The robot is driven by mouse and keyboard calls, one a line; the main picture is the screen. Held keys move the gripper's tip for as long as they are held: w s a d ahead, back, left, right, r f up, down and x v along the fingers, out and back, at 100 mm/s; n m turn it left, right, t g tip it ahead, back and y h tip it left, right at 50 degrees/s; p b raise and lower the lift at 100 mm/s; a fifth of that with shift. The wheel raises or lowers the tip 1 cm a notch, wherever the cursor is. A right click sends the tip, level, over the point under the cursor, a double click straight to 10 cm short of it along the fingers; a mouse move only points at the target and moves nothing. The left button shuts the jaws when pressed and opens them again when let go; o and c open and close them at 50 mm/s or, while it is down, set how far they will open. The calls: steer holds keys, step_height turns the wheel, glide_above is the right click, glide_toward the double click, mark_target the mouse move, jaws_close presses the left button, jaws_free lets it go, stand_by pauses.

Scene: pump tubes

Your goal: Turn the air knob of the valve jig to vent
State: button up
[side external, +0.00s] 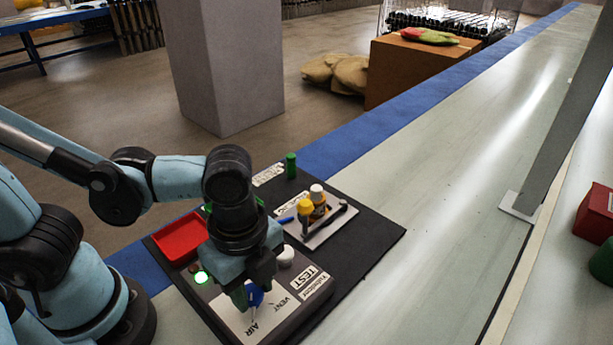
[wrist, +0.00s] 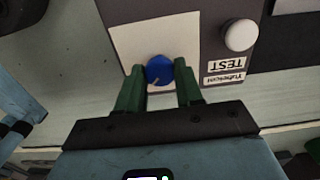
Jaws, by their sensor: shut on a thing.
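The valve jig is a dark box (side external: 316,298) on a black mat, with a pale plate (side external: 232,318) marked AIR and VENT. The fingers hide part of the knob in the side view. I cannot tell which label the knob's line points to.
A white round knob (side external: 286,256) sits beside the TEST label. A lit green lamp (side external: 202,278) and a red tray (side external: 180,238) lie left. The pale bench (side external: 440,180) is clear to the right.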

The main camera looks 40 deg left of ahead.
steer(key=shift+n, duration=0.3)
steer(key=n, duration=1.7)
stand_by(0.4)
steer(key=o, duration=1.1)
steer(key=shift+c, duration=0.2)
